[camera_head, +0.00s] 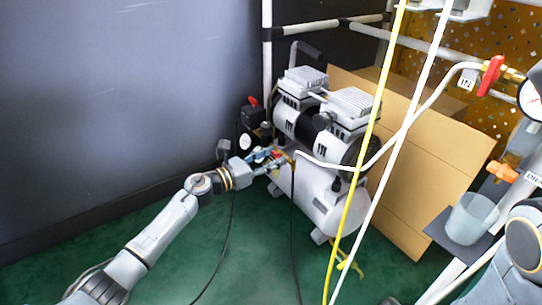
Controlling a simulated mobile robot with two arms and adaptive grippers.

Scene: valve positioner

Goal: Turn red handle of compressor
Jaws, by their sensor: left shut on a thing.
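The compressor (318,197) stands on the green floor, a white tank with two grey ribbed motor heads on top. My left arm reaches in from the lower left. Its gripper (272,158) is at the left end of the tank, shut on the small red handle (277,153). The fingers cover most of the handle, so its exact angle is hard to tell. My right arm shows only as a link at the right edge; its gripper is out of view.
A black switch box with a red knob (253,101) and a gauge (245,142) sit just above my left gripper. A white hose (330,165) starts close by. Yellow and white lines cross in front. A cardboard sheet (430,150) stands behind. A red valve (490,76) is at right.

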